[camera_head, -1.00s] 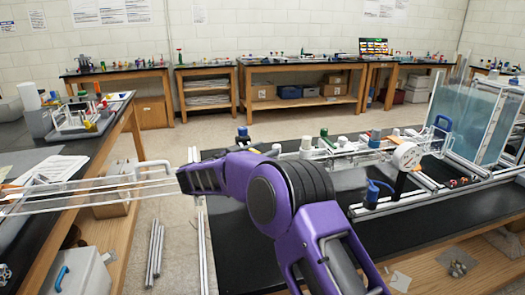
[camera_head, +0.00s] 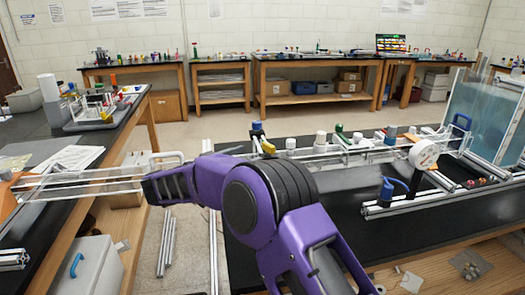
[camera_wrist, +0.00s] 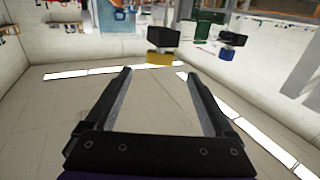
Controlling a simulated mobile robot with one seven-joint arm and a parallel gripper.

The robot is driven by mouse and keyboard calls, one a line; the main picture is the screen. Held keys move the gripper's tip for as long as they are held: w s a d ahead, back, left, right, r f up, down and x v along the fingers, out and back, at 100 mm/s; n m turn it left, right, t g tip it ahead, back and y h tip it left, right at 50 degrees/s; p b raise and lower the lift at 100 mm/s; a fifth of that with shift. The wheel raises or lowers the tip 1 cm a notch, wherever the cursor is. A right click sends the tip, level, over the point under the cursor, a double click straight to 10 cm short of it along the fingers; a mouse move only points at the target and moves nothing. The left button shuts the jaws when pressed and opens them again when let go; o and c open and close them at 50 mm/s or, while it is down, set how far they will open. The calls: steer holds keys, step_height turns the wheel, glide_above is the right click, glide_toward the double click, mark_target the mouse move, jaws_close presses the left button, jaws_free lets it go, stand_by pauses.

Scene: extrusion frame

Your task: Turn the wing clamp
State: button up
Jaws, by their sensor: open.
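My gripper (camera_wrist: 155,73) is open and empty in the wrist view, its two fingers apart. Beyond the fingertips in that view is a black-and-yellow piece (camera_wrist: 163,45), which may be the wing clamp; I cannot be sure. It looks apart from the fingers. In the head view, a yellow piece (camera_head: 268,147) and a blue-topped piece (camera_head: 257,128) sit near the left end of the extrusion frame (camera_head: 350,152), just behind my purple arm.
The frame stands on a black bench (camera_head: 450,220) with a round white gauge (camera_head: 424,154), a blue-handled part (camera_head: 387,191) and a water tank (camera_head: 482,115). A left bench (camera_head: 125,130) holds a rack and thin rods.

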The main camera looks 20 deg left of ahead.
steer(key=v, duration=0.5)
steer(key=shift+s+a, duration=0.2)
steer(key=shift+s, duration=0.1)
